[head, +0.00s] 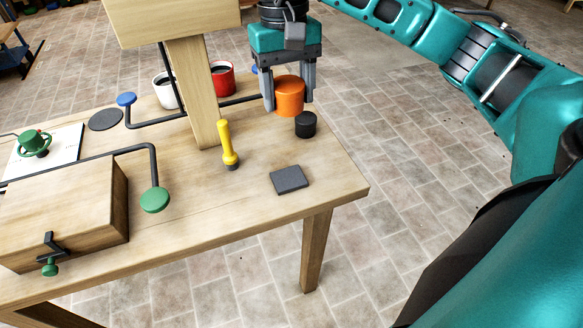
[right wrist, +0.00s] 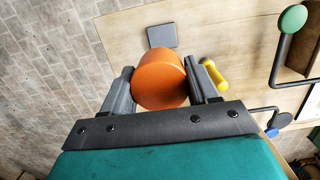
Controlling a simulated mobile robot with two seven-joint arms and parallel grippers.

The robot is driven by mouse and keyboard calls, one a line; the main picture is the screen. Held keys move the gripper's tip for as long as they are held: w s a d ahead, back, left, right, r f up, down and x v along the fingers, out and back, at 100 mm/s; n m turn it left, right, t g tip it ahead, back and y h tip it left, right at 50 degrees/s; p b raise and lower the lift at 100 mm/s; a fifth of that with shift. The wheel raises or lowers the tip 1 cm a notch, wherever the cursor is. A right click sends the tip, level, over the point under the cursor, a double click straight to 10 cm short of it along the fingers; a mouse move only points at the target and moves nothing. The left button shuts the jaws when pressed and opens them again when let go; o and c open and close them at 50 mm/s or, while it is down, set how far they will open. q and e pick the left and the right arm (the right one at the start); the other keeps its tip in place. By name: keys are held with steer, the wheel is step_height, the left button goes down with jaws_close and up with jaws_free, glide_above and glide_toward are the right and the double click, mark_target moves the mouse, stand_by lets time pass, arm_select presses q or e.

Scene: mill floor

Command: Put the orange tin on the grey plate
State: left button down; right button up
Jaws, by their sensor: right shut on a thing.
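The orange tin (head: 290,97) is between the fingers of my right gripper (head: 289,104), near the far right corner of the table. The gripper is shut on it; whether the tin touches the table is unclear. In the right wrist view the tin (right wrist: 160,80) fills the space between the fingers (right wrist: 161,68). A flat dark grey square plate (head: 290,180) lies bare on the table, nearer to me than the tin. It also shows in the right wrist view (right wrist: 162,36) beyond the tin. My left gripper is not in view.
A small black cylinder (head: 305,125) stands close in front of the tin. A yellow-handled tool (head: 228,143) stands left of the square plate. A wooden post (head: 192,95), red mug (head: 222,78), white mug (head: 164,92) and round dark disc (head: 106,119) are further left.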

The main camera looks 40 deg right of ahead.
mark_target(290, 179)
step_height(290, 179, down, 19)
steer(key=shift+r, duration=0.2)
steer(key=shift+f, duration=0.1)
steer(key=shift+f, duration=0.1)
steer(key=o, duration=1.1)
step_height(290, 179, up, 12)
steer(key=w, duration=0.1)
steer(key=shift+w+r, duration=0.2)
